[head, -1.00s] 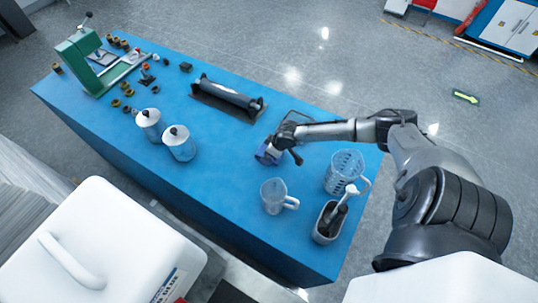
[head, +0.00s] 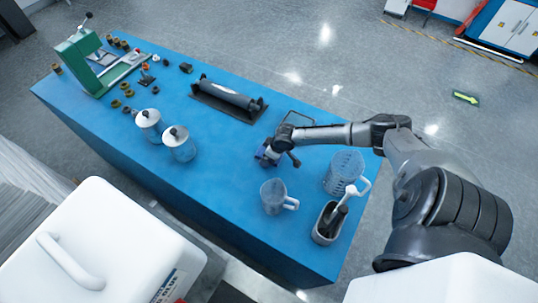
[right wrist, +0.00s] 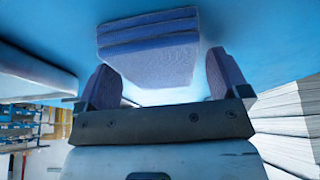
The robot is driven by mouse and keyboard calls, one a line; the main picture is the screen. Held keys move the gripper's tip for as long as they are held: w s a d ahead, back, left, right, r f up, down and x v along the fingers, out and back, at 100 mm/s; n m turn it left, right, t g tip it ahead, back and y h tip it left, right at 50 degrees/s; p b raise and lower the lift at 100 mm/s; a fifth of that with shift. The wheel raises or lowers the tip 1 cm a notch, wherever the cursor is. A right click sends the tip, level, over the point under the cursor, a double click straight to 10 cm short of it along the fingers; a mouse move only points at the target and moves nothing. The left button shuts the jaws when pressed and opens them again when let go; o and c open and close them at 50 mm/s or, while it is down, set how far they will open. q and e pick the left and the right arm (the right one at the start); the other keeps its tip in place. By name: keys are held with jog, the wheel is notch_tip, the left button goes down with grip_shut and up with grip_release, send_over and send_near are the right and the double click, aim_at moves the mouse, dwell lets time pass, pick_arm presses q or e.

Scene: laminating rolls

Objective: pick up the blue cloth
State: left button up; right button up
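The blue cloth (right wrist: 150,50) is a folded, layered, violet-blue block on the blue table top. In the right wrist view it lies just ahead of and partly between the fingers of my right gripper (right wrist: 165,82). The two fingers are spread wide, with a gap visible at the right finger; contact at the left finger cannot be told. In the head view my right gripper (head: 270,156) is low over the table, and the wrist hides most of the cloth. My left gripper is not in view.
A clear measuring jug (head: 273,196), a larger jug (head: 344,172) and a metal holder (head: 328,222) stand near the right end of the blue table (head: 220,190). A black roller (head: 228,98) lies behind. Two lidded pots (head: 180,145) stand left. Table between is clear.

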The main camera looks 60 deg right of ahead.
jog(key=c, duration=0.8)
jog(key=shift+c, duration=0.3)
jog(key=shift+r, duration=0.1)
notch_tip(320, 180, up, 10)
jog(key=shift+p, duration=0.4)
